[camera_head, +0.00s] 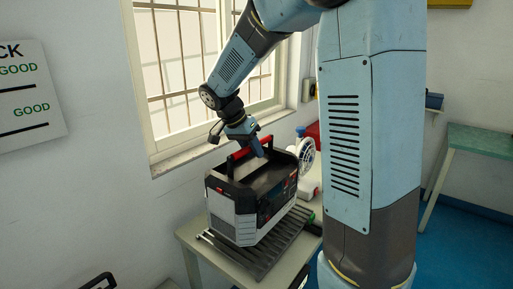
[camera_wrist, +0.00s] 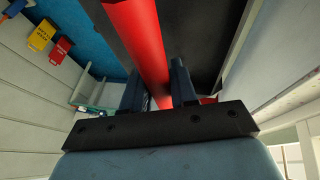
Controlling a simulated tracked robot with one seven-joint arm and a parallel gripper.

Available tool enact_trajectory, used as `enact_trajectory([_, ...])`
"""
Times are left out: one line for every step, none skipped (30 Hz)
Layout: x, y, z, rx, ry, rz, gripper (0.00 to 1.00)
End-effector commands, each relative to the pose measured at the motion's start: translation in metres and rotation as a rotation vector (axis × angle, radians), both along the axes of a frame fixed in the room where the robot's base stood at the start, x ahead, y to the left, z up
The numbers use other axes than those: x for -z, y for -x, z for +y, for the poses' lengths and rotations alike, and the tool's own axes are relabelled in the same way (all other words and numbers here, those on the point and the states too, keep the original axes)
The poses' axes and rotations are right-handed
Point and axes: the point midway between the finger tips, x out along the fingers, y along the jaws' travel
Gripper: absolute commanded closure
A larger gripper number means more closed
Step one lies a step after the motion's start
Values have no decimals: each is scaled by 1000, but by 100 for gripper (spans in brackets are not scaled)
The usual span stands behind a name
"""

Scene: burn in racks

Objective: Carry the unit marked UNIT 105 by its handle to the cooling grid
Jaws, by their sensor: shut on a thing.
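The unit (camera_head: 241,213) is a black and light-grey box with a red handle (camera_head: 241,156) on top. In the head view it sits upright on, or just over, the dark slatted cooling grid (camera_head: 257,256); I cannot tell if it bears its weight there. No UNIT 105 marking is legible. My gripper (camera_head: 256,149) is at the top of the unit and shut on the red handle. In the wrist view the red handle (camera_wrist: 139,40) runs between the two dark fingers of my gripper (camera_wrist: 159,88). The grid is partly hidden beneath the unit.
The grid lies on a pale table (camera_head: 192,235) below a barred window (camera_head: 183,70). A white fan (camera_head: 306,155) stands behind the unit, to its right. A green-topped table (camera_head: 480,141) is at far right, with blue floor (camera_head: 452,235) clear before it.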

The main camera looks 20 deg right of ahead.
Motion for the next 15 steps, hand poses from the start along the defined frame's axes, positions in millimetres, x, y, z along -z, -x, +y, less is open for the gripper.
enact_trajectory([0, -3, 0, -1, 1, -4, 100])
enact_trajectory([1, -4, 0, -1, 1, -4, 100])
enact_trajectory([4, -6, 0, -1, 1, -4, 100])
enact_trajectory([7, -5, 0, -1, 1, -4, 100])
enact_trajectory([10, -5, 0, -1, 1, -4, 100])
enact_trajectory([14, -5, 0, 1, 0, -3, 100])
enact_trajectory([18, -5, 0, 0, 0, -3, 100])
enact_trajectory([21, -5, 0, -1, 1, -3, 100])
enact_trajectory([25, -5, 0, -1, 1, -3, 100])
enact_trajectory([27, -5, 0, -1, 1, -3, 100])
enact_trajectory([29, -5, 0, -1, 1, -3, 100])
enact_trajectory([31, -5, 0, -1, 1, -4, 100])
enact_trajectory([32, -5, 0, -1, 1, -4, 100])
enact_trajectory([32, -5, 0, -1, 0, -5, 100])
enact_trajectory([33, -5, 0, -1, 1, -6, 100])
